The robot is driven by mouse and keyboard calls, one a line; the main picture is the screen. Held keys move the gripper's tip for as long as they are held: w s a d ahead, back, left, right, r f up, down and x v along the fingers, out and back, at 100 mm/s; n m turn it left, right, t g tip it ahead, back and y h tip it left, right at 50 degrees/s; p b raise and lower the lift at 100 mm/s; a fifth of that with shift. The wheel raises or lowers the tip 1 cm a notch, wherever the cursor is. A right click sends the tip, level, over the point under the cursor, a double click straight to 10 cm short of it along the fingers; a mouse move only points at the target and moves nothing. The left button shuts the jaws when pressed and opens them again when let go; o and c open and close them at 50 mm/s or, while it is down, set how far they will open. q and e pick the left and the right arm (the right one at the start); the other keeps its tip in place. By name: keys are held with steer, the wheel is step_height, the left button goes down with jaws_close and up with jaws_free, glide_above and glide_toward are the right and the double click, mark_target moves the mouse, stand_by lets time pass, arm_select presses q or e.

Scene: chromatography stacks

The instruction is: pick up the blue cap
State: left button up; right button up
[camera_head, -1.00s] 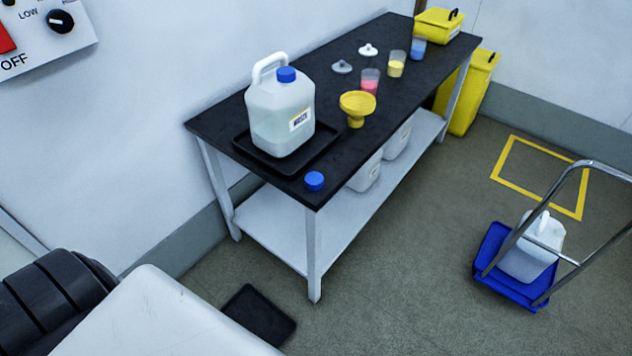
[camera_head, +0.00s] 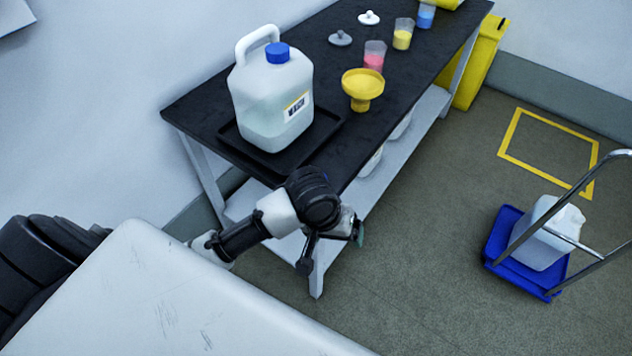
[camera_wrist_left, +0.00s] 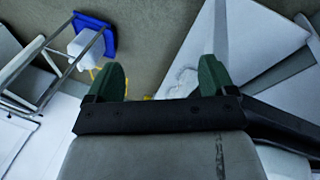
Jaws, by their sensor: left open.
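My left gripper (camera_head: 340,232) is at the near corner of the black-topped table (camera_head: 195,112), in front of its edge. In the left wrist view its two green fingers (camera_wrist_left: 158,80) are spread apart with nothing between them. The loose blue cap is not visible now; my left arm covers the corner where it lay, and the wrist view does not show it. Another blue cap (camera_head: 277,53) sits on the white jug (camera_head: 255,100), which stands in a black tray (camera_head: 232,135) on the table. My right gripper is in neither view.
A yellow funnel (camera_head: 362,84), a cup of pink liquid (camera_head: 374,60), a yellow one (camera_head: 402,38) and a blue one (camera_head: 427,15) stand farther along the table. A blue cart (camera_head: 525,272) carrying a white jug stands right. Open floor lies between.

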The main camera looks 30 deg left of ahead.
arm_select(q)
steer(key=w+a+r+n+g+y, duration=0.2)
steer(key=w+a+r+n+y, duration=0.1)
steer(key=w+a+r+n, duration=0.75)
steer(key=shift+n, duration=0.25)
steer(key=f, duration=0.3)
steer(key=w+f, duration=0.1)
steer(key=f, duration=0.1)
steer(key=shift+a+f+b, duration=0.2)
steer(key=shift+a+b, duration=0.1)
steer(key=shift+s+d+f, duration=0.1)
steer(key=shift+f, duration=1.25)
steer(key=shift+s+d+f, duration=0.1)
steer(key=shift+f, duration=1.25)
steer(key=shift+c, duration=0.3)
steer(key=c, duration=0.9)
steer(key=shift+r, duration=0.1)
steer(key=shift+c, duration=0.2)
